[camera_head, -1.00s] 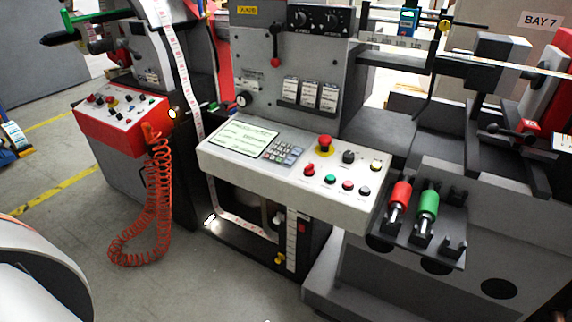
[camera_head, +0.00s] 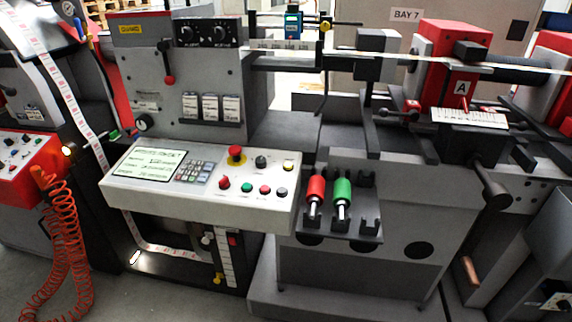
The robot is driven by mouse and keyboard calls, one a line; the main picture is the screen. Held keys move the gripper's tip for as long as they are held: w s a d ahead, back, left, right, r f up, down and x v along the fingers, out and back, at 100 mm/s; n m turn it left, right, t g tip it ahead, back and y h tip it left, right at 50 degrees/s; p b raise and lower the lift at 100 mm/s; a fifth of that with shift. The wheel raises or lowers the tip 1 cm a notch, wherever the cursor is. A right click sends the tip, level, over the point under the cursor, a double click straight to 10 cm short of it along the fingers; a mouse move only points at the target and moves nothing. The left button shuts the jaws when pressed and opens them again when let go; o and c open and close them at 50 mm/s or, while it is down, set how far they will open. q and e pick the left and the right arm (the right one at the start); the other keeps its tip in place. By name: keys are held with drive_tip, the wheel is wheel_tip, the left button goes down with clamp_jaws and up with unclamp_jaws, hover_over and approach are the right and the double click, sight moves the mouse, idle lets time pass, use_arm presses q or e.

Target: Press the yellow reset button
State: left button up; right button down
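The control panel (camera_head: 150,198) is a light sloped console at the centre left of the head view. A small yellow button (camera_head: 288,166) sits at its upper right corner. A red mushroom button (camera_head: 236,152) on a yellow base stands to its left, with a black knob (camera_head: 261,161) between them. A row below holds a red switch (camera_head: 224,183), a green button (camera_head: 247,187), a red button (camera_head: 265,189) and a dark button (camera_head: 282,192). Neither of my grippers is in view.
A rack below right of the panel holds a red roller (camera_head: 316,189) and a green roller (camera_head: 342,191). A red unit marked A (camera_head: 447,70) stands at the right. An orange coiled cable (camera_head: 65,235) hangs at the left. Grey floor shows at the lower left.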

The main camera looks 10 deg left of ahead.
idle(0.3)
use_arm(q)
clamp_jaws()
